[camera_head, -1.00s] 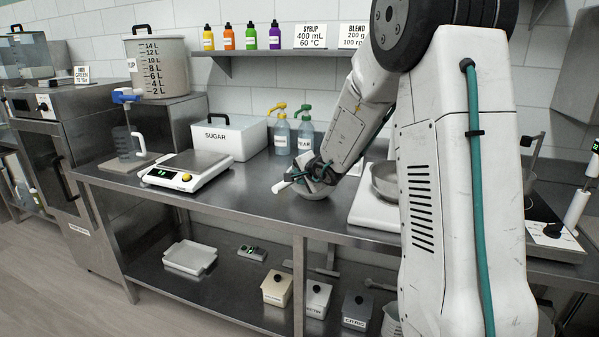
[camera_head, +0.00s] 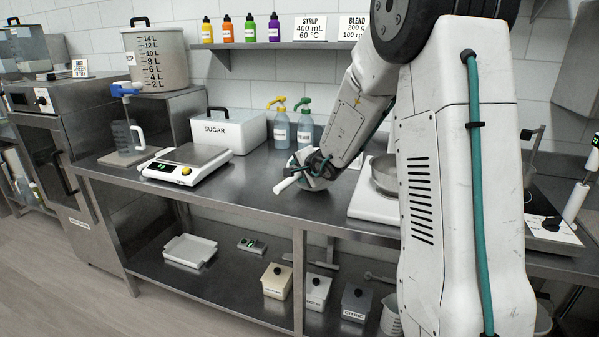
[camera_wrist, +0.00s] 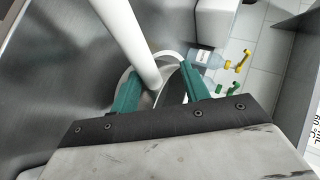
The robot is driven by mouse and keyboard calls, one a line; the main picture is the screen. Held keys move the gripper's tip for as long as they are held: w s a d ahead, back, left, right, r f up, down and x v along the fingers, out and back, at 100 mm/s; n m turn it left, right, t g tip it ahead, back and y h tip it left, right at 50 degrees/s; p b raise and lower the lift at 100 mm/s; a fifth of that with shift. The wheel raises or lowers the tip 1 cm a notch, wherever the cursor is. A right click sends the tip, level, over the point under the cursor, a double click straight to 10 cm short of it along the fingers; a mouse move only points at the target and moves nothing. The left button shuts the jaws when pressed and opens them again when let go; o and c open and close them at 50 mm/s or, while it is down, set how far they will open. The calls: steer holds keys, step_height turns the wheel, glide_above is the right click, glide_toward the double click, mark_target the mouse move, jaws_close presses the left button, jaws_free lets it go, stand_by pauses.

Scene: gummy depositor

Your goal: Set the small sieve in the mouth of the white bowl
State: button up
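My gripper (camera_wrist: 158,80) has its teal fingers on either side of a thick white handle and a grey part beside it, which I take for the small sieve (camera_wrist: 128,28). The fingers seem shut on it; the exact contact is hidden. In the head view the white handle (camera_head: 288,184) sticks out to the left of my gripper (camera_head: 316,168). The white bowl (camera_head: 297,160) is right at the gripper, mostly behind it, and looks tilted up. Its pale rim (camera_wrist: 172,54) shows beyond the fingers in the wrist view. How the sieve sits against the bowl is unclear.
A scale (camera_head: 188,165) and a sugar box (camera_head: 228,132) stand left on the steel counter (camera_head: 240,185). Two pump bottles (camera_head: 281,130) are behind the gripper. A metal bowl on a white device (camera_head: 372,205) is close on the right. The counter's front left is clear.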

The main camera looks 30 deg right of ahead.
stand_by(0.3)
steer(key=v, duration=0.7)
steer(key=shift+s+r, duration=0.15)
steer(key=shift+s, duration=0.2)
